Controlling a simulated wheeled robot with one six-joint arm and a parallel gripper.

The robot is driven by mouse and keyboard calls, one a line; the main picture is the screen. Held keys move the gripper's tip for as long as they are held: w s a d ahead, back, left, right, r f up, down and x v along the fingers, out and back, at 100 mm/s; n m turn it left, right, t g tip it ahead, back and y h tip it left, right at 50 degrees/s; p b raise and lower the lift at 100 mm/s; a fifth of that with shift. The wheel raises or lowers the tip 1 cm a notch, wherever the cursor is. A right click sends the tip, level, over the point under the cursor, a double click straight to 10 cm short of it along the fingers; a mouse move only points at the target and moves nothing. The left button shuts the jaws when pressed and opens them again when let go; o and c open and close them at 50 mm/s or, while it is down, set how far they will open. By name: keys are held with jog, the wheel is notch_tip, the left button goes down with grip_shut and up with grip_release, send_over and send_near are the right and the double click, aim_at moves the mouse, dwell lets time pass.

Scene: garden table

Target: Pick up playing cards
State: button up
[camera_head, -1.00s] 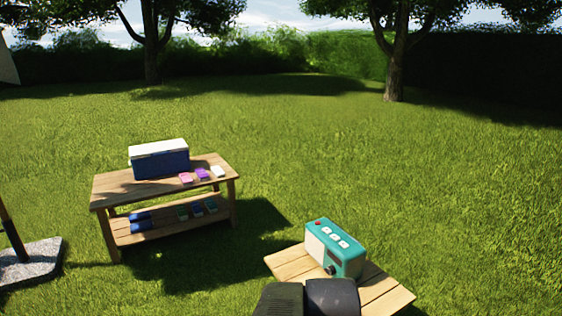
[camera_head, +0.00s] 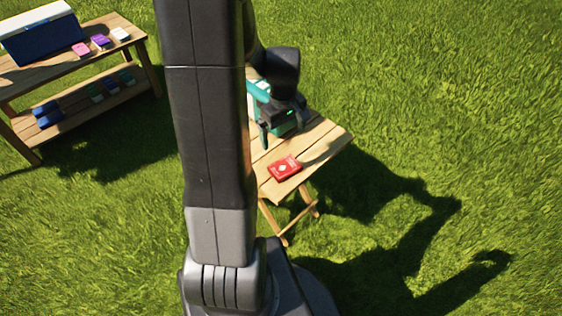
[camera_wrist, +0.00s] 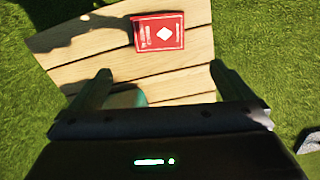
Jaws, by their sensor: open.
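The playing cards are a red box (camera_head: 284,168) with a white diamond, lying flat on the small slatted wooden table (camera_head: 322,149) near its front edge. In the wrist view the red box (camera_wrist: 159,32) lies near the top, beyond the fingertips. My gripper (camera_head: 284,125) is open and empty, above the table and behind the box in the head view. Its two fingers also show in the wrist view (camera_wrist: 158,84), spread apart with the box apart from them.
A teal radio (camera_head: 259,92) stands on the small table, partly hidden by my arm and gripper. At left, a wooden two-tier table (camera_head: 60,68) holds a blue cooler (camera_head: 43,36) and several small coloured boxes. Open grass lies to the right.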

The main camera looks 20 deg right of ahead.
jog(key=b, duration=0.2)
send_over(285, 166)
jog(key=f, duration=0.8)
jog(key=shift+w+a, duration=0.15)
jog(key=shift+a, duration=0.05)
jog(key=f+b, duration=0.1)
jog(key=f, duration=0.4)
jog(key=shift+s+d+f+b, duration=0.15)
jog(key=shift+s+d+b, duration=0.05)
jog(key=shift+b, duration=0.15)
jog(key=c, duration=0.9)
